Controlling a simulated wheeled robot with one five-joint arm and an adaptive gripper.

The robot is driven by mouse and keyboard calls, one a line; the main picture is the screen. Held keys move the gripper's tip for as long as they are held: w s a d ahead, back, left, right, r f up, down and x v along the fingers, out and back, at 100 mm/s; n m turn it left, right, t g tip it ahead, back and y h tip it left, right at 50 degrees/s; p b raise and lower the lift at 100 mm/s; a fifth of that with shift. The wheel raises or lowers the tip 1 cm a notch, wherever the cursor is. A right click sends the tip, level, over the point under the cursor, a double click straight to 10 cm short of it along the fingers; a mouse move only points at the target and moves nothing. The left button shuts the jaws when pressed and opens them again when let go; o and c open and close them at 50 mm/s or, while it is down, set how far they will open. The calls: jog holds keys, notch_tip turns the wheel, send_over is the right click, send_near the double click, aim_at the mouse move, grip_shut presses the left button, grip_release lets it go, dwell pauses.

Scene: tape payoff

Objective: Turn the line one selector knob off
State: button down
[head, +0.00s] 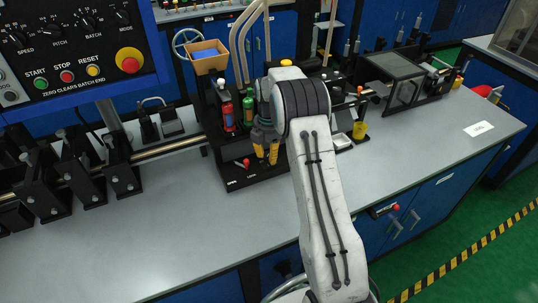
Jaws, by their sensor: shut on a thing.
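My gripper (266,154) points down over the black base of a fixture (272,180) on the bench, with its two yellow-tipped fingers close together. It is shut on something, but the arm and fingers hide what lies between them. A small red-topped control (246,163) stands on the black base just left of the fingers, apart from them. Small labels on the base's front edge are too small to read. I cannot tell which control is the line one selector knob, nor its setting.
Red (228,116) and green (248,112) bottles stand beside the gripper. Black clamps with a metal bar (160,150) stand left. A control panel (75,45) overhangs the upper left. A yellow bottle (360,124) and clear-covered box (398,75) stand right. The front bench top (150,250) is clear.

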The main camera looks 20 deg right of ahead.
jog(key=m, duration=0.6)
jog(key=shift+s+f+m+b, duration=0.1)
jog(key=shift+f+m+b, duration=0.05)
jog(key=shift+m+b, duration=0.2)
jog(key=shift+m, duration=0.25)
jog(key=c, duration=0.9)
grip_release()
